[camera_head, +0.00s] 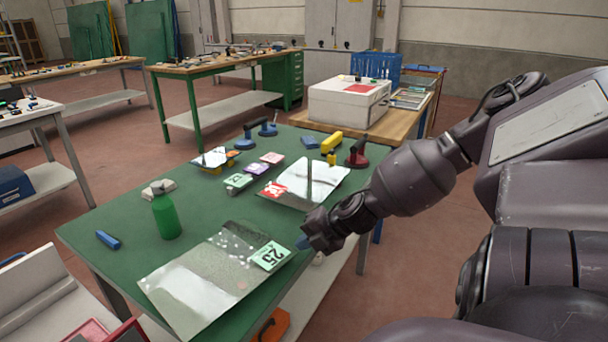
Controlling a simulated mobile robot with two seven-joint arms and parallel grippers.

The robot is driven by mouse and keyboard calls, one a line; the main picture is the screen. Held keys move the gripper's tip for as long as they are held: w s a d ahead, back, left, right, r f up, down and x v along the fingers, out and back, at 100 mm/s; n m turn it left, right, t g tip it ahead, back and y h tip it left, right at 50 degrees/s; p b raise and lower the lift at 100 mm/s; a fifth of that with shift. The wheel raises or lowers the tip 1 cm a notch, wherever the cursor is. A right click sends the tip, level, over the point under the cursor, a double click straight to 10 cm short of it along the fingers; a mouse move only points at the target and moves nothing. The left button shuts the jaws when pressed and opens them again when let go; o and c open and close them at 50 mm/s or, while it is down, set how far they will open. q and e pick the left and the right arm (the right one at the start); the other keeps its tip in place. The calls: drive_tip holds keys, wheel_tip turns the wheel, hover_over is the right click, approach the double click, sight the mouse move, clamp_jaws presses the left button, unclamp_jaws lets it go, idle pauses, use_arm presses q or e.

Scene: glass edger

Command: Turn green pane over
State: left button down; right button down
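A large, pale, see-through pane (195,284) lies on the green table top at the front, with white specks on its upper part. A green label (269,255) marked 25 is on its right end; the writing looks upside down from here. My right gripper (306,243) is just right of the label, close to the pane's right corner. A small blue bit shows at its tip. I cannot tell whether it touches the pane or whether its fingers are open or shut. My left gripper is not in view.
A second pane (315,180) with a red label lies behind. Label blocks (257,168), suction lifters (246,138) and a dark red tool (357,155) occupy the table's back.

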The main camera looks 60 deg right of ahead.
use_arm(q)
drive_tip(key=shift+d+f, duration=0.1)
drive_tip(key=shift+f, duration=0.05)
use_arm(e)
drive_tip(key=shift+f, duration=0.4)
drive_tip(key=shift+f, duration=0.15)
idle(0.4)
drive_tip(key=c, duration=1.9)
unclamp_jaws()
drive_tip(key=o, duration=0.5)
